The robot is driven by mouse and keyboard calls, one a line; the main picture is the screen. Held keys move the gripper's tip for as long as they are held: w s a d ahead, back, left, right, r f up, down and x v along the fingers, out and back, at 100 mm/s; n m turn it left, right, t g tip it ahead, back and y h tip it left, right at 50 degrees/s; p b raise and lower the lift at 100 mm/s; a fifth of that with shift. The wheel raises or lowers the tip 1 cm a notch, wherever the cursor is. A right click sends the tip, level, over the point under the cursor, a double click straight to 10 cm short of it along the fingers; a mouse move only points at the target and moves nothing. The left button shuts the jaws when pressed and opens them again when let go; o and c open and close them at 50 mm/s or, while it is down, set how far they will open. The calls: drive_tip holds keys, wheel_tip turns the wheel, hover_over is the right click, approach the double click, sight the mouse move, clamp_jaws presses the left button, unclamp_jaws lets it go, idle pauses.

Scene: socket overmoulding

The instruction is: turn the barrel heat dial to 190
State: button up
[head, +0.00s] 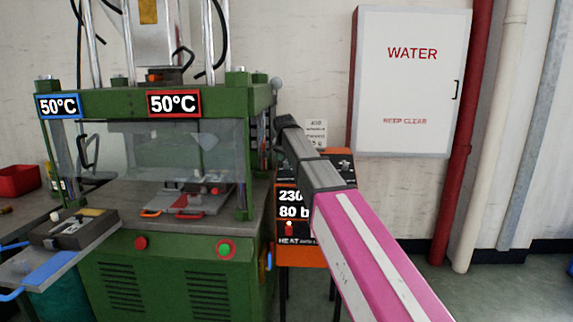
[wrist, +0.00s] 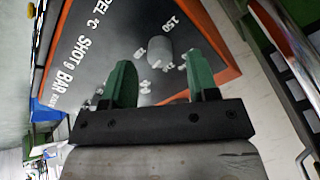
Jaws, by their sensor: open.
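In the wrist view a dark panel with an orange border (wrist: 222,52) carries a round grey dial (wrist: 158,46) with small white numbers around it, 150 among them. I cannot read where the dial points. My gripper (wrist: 162,80) is open, its two green fingers apart with nothing between them in the picture but panel face. The dial shows just beyond the gap between the fingertips; I cannot tell how far.
A green press (head: 170,285) with two 50°C displays stands to the left of the box. A side tray (head: 95,240) with blue handles juts out at the far left. A white WATER cabinet (head: 412,90) and a red pipe (head: 466,110) are on the wall at right.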

sight(287, 165)
drive_tip(key=shift+x, duration=1.25)
drive_tip(key=shift+c, duration=0.4)
drive_tip(key=c, duration=0.9)
drive_tip(key=shift+o, duration=0.2)
